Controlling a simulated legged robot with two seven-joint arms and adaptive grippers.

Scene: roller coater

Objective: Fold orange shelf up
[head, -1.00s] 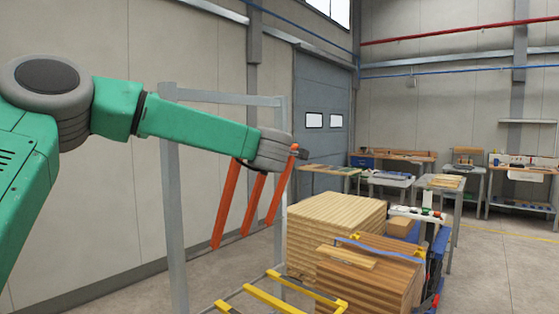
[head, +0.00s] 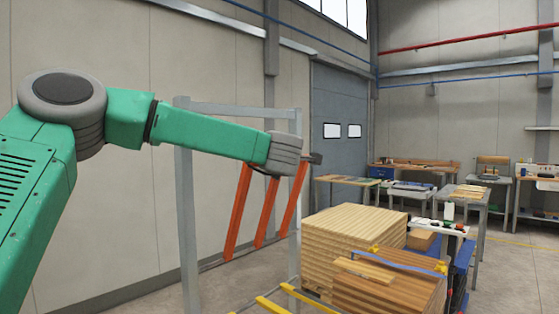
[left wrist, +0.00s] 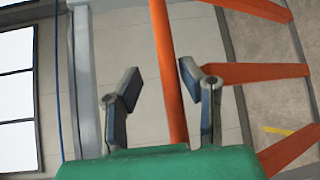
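The orange shelf (head: 237,212) is a set of orange bars on the grey metal frame (head: 188,215). In the head view its bars slant from my left wrist down to the lower left. My left gripper (head: 314,158) is at the shelf's upper end, and my wrist hides part of it there. In the left wrist view, the gripper (left wrist: 160,70) is open, with one finger on each side of a long orange bar (left wrist: 168,45). Gaps show between the bar and both fingers. Crossbars of the shelf run off to the right there. My right gripper is not in view.
Yellow bars (head: 272,305) lie low on the frame. Stacked wooden boards (head: 345,235) stand right of it, with a cart (head: 458,275) beside them. Workbenches (head: 415,165) line the back. A wall (head: 110,60) is behind the frame.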

